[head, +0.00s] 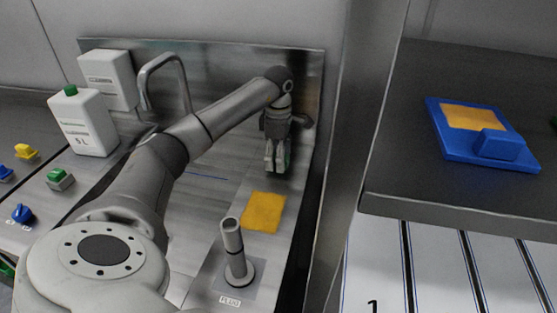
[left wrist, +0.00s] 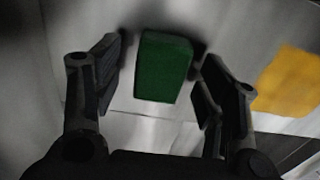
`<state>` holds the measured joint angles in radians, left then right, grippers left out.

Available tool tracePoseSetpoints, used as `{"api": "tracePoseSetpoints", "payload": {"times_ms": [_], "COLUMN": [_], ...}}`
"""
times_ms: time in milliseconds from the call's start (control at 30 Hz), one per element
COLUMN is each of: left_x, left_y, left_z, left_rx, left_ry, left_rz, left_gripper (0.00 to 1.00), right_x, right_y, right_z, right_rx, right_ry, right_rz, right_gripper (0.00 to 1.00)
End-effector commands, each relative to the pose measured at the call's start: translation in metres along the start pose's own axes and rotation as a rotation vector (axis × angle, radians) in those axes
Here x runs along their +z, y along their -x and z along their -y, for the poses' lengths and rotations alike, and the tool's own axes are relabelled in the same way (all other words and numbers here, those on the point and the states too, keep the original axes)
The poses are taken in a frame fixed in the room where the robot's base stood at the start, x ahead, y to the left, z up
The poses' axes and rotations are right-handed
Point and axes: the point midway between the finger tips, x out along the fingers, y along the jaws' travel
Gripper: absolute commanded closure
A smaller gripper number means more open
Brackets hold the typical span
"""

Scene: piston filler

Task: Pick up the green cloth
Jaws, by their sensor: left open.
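The green cloth (left wrist: 163,66) shows in the left wrist view as a dark green block shape on the metal surface, between and just beyond the two fingers. My left gripper (left wrist: 160,88) is open around its sides, with a gap visible on the left; whether the right finger touches it I cannot tell. In the head view my left gripper (head: 277,158) points down near the back right of the metal worktop and hides most of the cloth. My right gripper is in neither view.
A yellow cloth (head: 263,212) lies just in front of the gripper. A grey upright post (head: 233,250) stands nearer. A blue holder (head: 465,152) with a yellow pad sits on the right-hand counter.

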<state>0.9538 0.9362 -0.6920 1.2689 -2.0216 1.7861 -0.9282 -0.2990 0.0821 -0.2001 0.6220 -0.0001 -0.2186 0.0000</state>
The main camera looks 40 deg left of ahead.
Motion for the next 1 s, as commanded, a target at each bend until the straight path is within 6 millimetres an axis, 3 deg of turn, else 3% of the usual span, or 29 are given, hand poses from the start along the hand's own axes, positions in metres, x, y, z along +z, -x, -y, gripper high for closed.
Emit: {"api": "tracePoseSetpoints", "payload": {"times_ms": [200, 567, 1000], "left_x": [0.0001, 0.0000, -0.0003], "left_y": [-0.0003, -0.0001, 0.0084], "left_z": [-0.0001, -0.0001, -0.0002], "left_rx": [0.001, 0.001, 0.001], "left_ry": [0.000, 0.000, 0.000], "left_rz": [0.000, 0.000, -0.001], "left_gripper": [0.35, 0.80, 0.80], "right_x": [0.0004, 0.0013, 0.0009], "right_y": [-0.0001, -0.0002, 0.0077], "right_z": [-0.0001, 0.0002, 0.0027], "right_rx": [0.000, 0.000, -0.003], "right_ry": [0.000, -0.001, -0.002], "right_rz": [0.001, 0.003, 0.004], "right_gripper": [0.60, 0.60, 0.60]}}
